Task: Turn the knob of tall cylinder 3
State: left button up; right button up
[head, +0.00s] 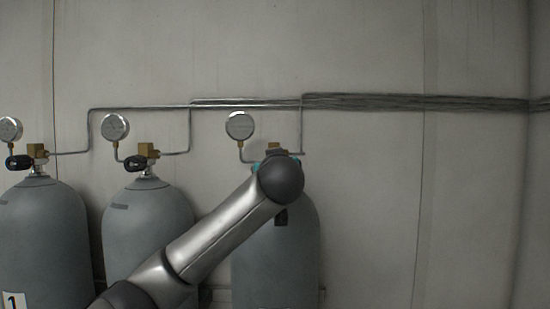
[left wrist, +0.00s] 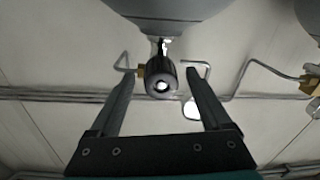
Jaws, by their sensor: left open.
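Tall cylinder 3 (head: 300,235) is the grey cylinder furthest right in the head view; its number is not visible. My left arm covers its knob there, and only a bit of its brass valve (head: 273,147) shows. In the left wrist view, which is upside down, the black ribbed knob (left wrist: 160,84) with a pale centre hangs below the cylinder's grey shoulder (left wrist: 165,15). My left gripper (left wrist: 157,70) is open, with one finger on each side of the knob and a visible gap on both sides. My right gripper is in neither view.
Cylinder 1 (head: 45,235) and the middle cylinder (head: 150,212) stand to the left with black knobs and brass valves. Round gauges (head: 239,125) and thin metal pipes (head: 400,102) run along the wall. The area right of cylinder 3 is clear.

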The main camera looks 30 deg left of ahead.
pick_arm(q)
jog(key=shift+w+a, duration=0.25)
jog(key=shift+w, duration=0.05)
grip_shut()
dwell(0.6)
